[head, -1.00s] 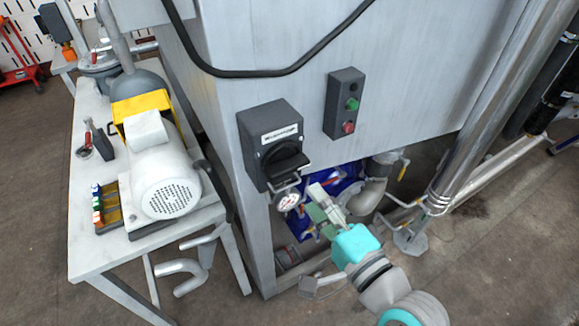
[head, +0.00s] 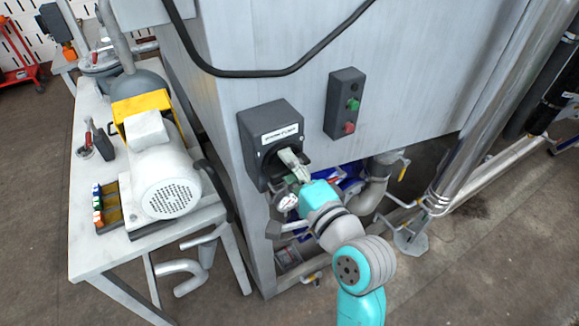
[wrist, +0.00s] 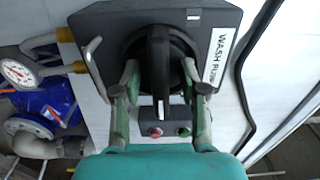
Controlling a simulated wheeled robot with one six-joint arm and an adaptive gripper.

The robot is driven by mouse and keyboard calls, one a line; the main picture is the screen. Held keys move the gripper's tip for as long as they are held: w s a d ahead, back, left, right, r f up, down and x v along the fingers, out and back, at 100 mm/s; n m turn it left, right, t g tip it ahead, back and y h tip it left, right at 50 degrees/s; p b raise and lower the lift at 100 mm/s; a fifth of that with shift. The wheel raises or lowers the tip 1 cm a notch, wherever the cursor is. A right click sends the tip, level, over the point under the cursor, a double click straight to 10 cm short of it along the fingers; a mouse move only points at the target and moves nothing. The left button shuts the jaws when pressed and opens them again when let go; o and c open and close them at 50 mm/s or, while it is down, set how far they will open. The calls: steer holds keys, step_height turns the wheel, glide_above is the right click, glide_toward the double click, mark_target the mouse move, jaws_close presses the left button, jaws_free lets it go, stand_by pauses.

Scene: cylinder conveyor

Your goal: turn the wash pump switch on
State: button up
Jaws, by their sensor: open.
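The wash pump switch is a dark grey box (head: 262,128) on the grey cabinet wall, with a white label and a black rotary handle. In the wrist view the handle (wrist: 159,65) points along the picture's vertical, and the label beside it reads WASH PUMP. My gripper (head: 291,165) is at the front of the switch and hides most of the handle in the head view. In the wrist view my gripper (wrist: 160,78) is open, with one finger on each side of the handle. Gaps show between the fingers and the handle.
A button box (head: 345,103) with green and red buttons is right of the switch. A pressure gauge (head: 287,203) and blue pump parts (wrist: 48,105) lie below it. A black cable (head: 265,72) hangs above. A bench with a white motor (head: 160,170) stands at the left.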

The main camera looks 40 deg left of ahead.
jaws_close()
steer(key=n, duration=0.8)
steer(key=shift+n, duration=0.3)
steer(key=n, duration=0.9)
steer(key=shift+f, duration=0.1)
steer(key=shift+n, duration=0.3)
stand_by(0.4)
